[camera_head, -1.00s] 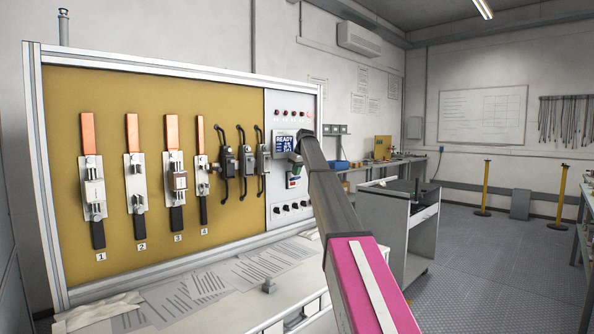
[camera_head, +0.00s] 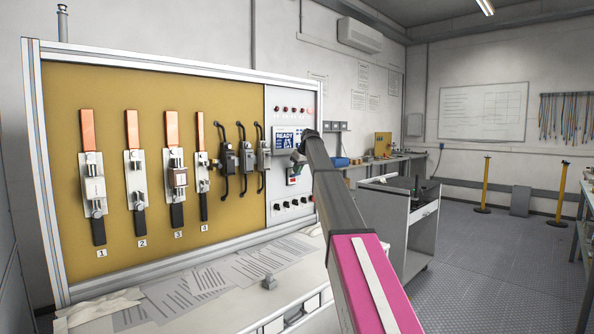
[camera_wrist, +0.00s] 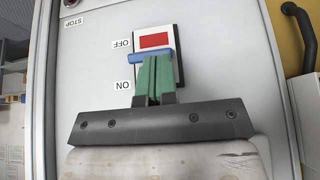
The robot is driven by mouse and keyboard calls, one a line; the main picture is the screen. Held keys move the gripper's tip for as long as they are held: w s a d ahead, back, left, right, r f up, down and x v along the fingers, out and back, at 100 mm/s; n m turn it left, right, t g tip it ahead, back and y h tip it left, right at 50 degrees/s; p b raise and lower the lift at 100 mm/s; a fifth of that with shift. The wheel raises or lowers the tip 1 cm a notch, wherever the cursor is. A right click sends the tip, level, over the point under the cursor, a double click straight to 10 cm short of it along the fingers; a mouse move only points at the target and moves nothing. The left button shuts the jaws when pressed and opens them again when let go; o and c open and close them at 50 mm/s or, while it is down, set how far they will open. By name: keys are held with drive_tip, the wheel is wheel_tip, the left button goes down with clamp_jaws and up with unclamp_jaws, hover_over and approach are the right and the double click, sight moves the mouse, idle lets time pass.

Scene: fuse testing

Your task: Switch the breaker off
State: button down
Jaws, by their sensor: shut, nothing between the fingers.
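The breaker (camera_wrist: 169,42) is a white-framed switch with a red window and a blue handle (camera_wrist: 150,56) on a light grey panel. In the wrist view, an OFF label is beside the handle, and an ON label is lower, beside my fingers; both read upside down. My gripper (camera_wrist: 154,62) is shut, its green fingers together and empty. The fingertips are at the handle's lower edge in that view; I cannot tell whether they touch it. In the head view, the breaker (camera_head: 293,181) is small, and my arm partly covers the area near it.
A READY display (camera_head: 284,138) and several knobs and lamps share the grey panel. To its left, the tan board (camera_head: 60,180) carries fuses and black handles. A bench with papers (camera_head: 205,280) is below. A grey cart (camera_head: 385,215) stands right of my arm.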

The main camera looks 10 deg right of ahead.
drive_tip(key=shift+s+d+f+t, duration=0.1)
drive_tip(key=shift+s+f+t, duration=0.1)
drive_tip(key=shift+t, duration=0.1)
drive_tip(key=shift+s+d+f+t+y, duration=0.25)
drive_tip(key=shift+f+t+y, duration=0.25)
drive_tip(key=shift+t+y, duration=0.35)
drive_tip(key=shift+s+d+f+t+y, duration=0.2)
drive_tip(key=shift+f+t+y, duration=0.4)
drive_tip(key=shift+t, duration=0.35)
drive_tip(key=shift+f+t+y, duration=0.5)
drive_tip(key=shift+t+y, duration=0.15)
drive_tip(key=shift+t, duration=0.25)
drive_tip(key=shift+s+r, duration=0.1)
drive_tip(key=shift+r, duration=0.7)
